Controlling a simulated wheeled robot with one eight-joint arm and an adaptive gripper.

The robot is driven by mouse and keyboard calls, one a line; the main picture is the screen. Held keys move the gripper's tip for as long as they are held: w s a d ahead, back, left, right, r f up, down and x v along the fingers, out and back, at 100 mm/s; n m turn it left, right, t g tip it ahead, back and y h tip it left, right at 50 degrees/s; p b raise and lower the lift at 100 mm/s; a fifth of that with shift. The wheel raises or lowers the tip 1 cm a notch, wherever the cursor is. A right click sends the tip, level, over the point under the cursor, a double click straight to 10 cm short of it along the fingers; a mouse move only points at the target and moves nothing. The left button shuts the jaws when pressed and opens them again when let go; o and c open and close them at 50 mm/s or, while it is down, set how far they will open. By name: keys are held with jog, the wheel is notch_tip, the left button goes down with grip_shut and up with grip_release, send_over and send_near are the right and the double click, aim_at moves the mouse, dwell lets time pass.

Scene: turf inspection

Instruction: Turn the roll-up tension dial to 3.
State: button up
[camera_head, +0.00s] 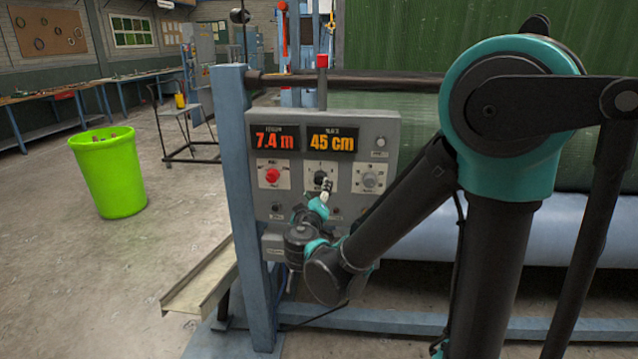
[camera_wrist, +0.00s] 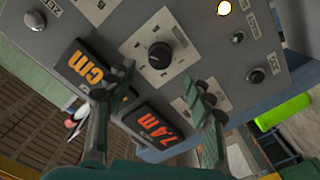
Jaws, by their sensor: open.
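The roll-up tension dial appears to be the black round knob (camera_wrist: 159,55) on a pale square plate, at the centre of a grey control panel (camera_head: 384,125). In the head view, the dial (camera_head: 319,176) is partly behind my gripper (camera_head: 325,188). My gripper is open and empty. In the wrist view, its fingers (camera_wrist: 157,90) are spread, one to each side and below the knob, with a gap around it. I see no contact. The dial's numbers and pointer are too small to read.
Two displays, 7.4 m (camera_head: 275,139) and 45 cm (camera_head: 332,141), sit above the dial. A red knob (camera_head: 272,175) is left of it and a grey knob (camera_head: 370,180) right. A blue post (camera_head: 235,200) borders the panel. A green bin (camera_head: 110,172) stands far left.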

aim_at(319, 181)
jog(key=w, duration=0.6)
jog(key=shift+w+d, duration=0.15)
jog(key=shift+w, duration=0.2)
jog(key=shift+c, duration=0.5)
jog(key=c, duration=1.1)
jog(key=shift+o, duration=0.2)
jog(key=shift+n, duration=0.4)
jog(key=n, duration=0.4)
jog(key=shift+n, duration=0.4)
jog(key=n, duration=0.6)
jog(key=shift+f, duration=0.1)
